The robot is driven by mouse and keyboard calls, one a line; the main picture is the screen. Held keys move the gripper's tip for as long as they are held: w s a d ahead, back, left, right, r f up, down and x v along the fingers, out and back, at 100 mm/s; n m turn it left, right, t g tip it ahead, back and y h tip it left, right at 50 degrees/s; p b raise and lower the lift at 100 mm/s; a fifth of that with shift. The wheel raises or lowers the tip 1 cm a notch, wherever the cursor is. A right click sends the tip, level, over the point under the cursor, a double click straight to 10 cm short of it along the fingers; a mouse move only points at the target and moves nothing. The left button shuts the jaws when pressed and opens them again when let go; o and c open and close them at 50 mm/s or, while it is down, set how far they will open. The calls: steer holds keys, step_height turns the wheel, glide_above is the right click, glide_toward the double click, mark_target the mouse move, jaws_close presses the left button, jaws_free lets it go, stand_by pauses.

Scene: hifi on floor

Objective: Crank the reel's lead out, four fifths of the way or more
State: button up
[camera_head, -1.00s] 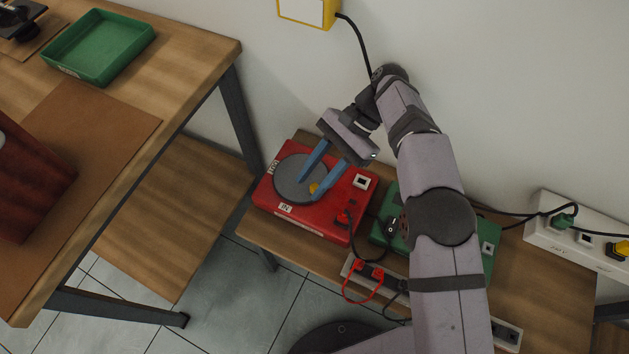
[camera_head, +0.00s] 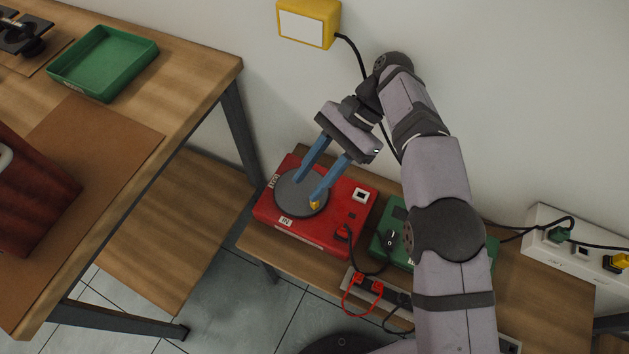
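The reel is a red box (camera_head: 330,222) on the low wooden bench, with a round grey disc (camera_head: 291,196) on its top. A small yellow crank knob (camera_head: 315,205) stands near the disc's lower right edge. My gripper (camera_head: 306,190) is over the disc with its two blue fingers spread apart. A red plug and dark lead (camera_head: 343,232) are at the box's front right.
A power strip (camera_head: 352,277) with a red looped cable lies in front. A taller table (camera_head: 185,100) with a green tray (camera_head: 103,62) stands left. A yellow wall box (camera_head: 308,24) hangs above.

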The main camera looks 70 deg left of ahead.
mark_target(301, 188)
steer(key=s+d+r+n+t+h+p, duration=0.1)
steer(key=s+d+r+n+t+p, duration=0.25)
steer(key=s+r, duration=0.65)
steer(key=w+a+f+m+t+y, duration=0.1)
steer(key=w+f, duration=0.2)
steer(key=f, duration=0.1)
steer(key=w+a+f+m+t+y, duration=0.1)
steer(key=w+f+t, duration=0.1)
steer(key=w+f, duration=0.1)
steer(key=w+a+f+m+t+y, duration=0.1)
steer(key=w+f+t, duration=0.1)
steer(key=w+f, duration=0.2)
steer(key=shift+w+a+f+y+b, duration=0.15)
steer(key=shift+w+f+y+b, duration=0.15)
steer(key=shift+y+b, duration=0.1)
steer(key=shift+a+m, duration=0.2)
steer(key=shift+m, duration=0.05)
steer(key=shift+s+f+b, duration=0.1)
steer(key=shift+f+b, duration=0.25)
steer(key=shift+f, duration=3.35)
jaws_close()
